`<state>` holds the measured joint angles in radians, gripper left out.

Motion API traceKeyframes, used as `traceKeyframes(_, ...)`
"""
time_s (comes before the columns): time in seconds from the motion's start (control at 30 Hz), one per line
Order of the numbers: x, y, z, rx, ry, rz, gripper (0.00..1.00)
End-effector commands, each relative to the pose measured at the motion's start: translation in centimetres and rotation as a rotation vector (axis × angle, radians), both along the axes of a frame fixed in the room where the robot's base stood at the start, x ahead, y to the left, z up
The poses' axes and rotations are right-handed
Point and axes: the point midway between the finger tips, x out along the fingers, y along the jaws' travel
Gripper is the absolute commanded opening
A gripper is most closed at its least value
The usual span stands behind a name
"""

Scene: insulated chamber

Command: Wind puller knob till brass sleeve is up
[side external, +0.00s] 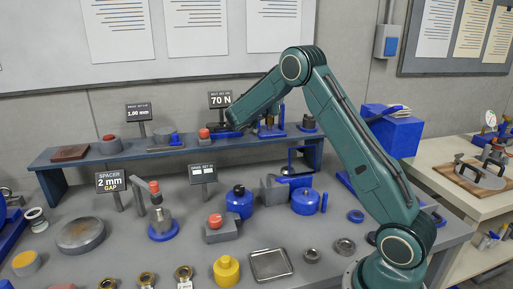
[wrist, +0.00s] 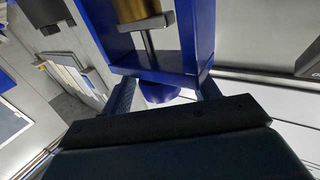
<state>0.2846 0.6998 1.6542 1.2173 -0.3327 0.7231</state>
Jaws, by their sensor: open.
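In the wrist view a blue puller frame (wrist: 187,35) fills the top middle. The brass sleeve (wrist: 138,10) sits inside it, cut off by the picture's top edge, with a grey rod (wrist: 148,45) running from it to the crossbar. The blue puller knob (wrist: 160,92) shows beyond the crossbar, its lower part hidden by my gripper's body. My gripper (wrist: 165,86) is open, one finger on each side of the knob; I cannot tell whether they touch it. In the side view the puller (side external: 270,130) stands on the raised shelf, partly behind my arm.
The shelf (side external: 170,149) also carries a red-topped button (side external: 204,133), a 70 N sign (side external: 220,99) close to my wrist, and a blue-based piece (side external: 308,123) right of the puller. Below, the bench holds several blue, yellow and grey parts. Open air lies above the shelf.

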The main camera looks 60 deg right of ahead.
Motion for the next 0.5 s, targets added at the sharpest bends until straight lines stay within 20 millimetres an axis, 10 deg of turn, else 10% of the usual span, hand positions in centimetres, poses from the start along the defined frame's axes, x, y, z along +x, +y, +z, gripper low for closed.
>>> traceKeyframes(0.27,0.04,-0.08,0.0,0.0,0.0,0.0,0.6)
traceKeyframes(0.5,0.04,-0.05,0.0,0.0,0.0,0.001,0.16)
